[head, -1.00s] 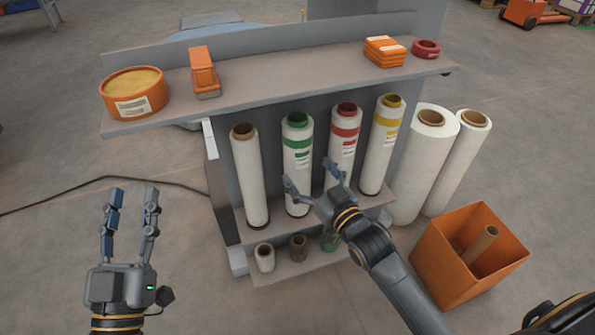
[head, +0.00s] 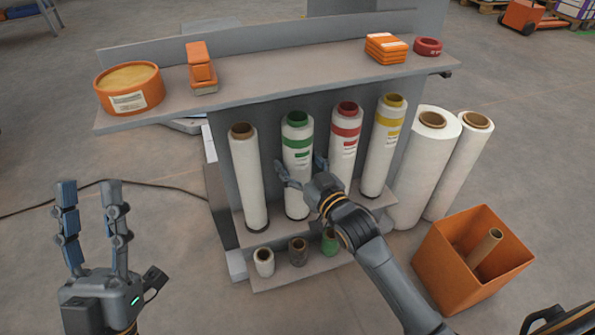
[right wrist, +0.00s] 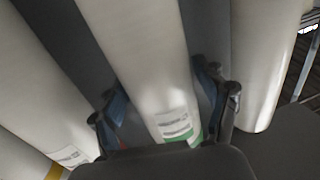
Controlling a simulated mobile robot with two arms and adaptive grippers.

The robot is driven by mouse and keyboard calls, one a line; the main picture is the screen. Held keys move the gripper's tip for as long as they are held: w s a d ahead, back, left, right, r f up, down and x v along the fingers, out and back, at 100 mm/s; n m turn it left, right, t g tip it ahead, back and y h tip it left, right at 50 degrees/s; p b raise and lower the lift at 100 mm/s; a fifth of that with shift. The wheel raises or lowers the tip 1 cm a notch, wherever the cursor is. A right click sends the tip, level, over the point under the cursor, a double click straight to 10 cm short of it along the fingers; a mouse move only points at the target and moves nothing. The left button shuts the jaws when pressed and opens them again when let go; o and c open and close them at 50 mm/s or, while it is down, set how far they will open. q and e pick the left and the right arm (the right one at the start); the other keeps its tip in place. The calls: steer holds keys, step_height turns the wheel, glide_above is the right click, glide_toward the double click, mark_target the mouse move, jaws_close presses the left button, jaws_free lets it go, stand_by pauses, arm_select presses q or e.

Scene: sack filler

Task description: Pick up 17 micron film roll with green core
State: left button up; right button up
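The film roll with the green core (head: 298,145) stands upright on the rack's lower shelf, with a green band and a label near its top. My right gripper (head: 302,172) is at its middle, with a finger on either side of it. In the right wrist view the roll (right wrist: 140,60) lies between the two spread fingers (right wrist: 157,95); I cannot tell whether either touches it. My left gripper (head: 90,195) is open and empty, left of the rack, fingers pointing up.
A brown-core roll (head: 247,175) stands close on the left, a red-core roll (head: 345,140) and a yellow-core roll (head: 383,150) on the right. Short rolls (head: 264,262) stand on the step below. An orange bin (head: 440,265) is at right.

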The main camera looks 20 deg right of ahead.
steer(key=c, duration=1.1)
steer(key=shift+r, duration=0.1)
jaws_close()
steer(key=shift+r, duration=0.1)
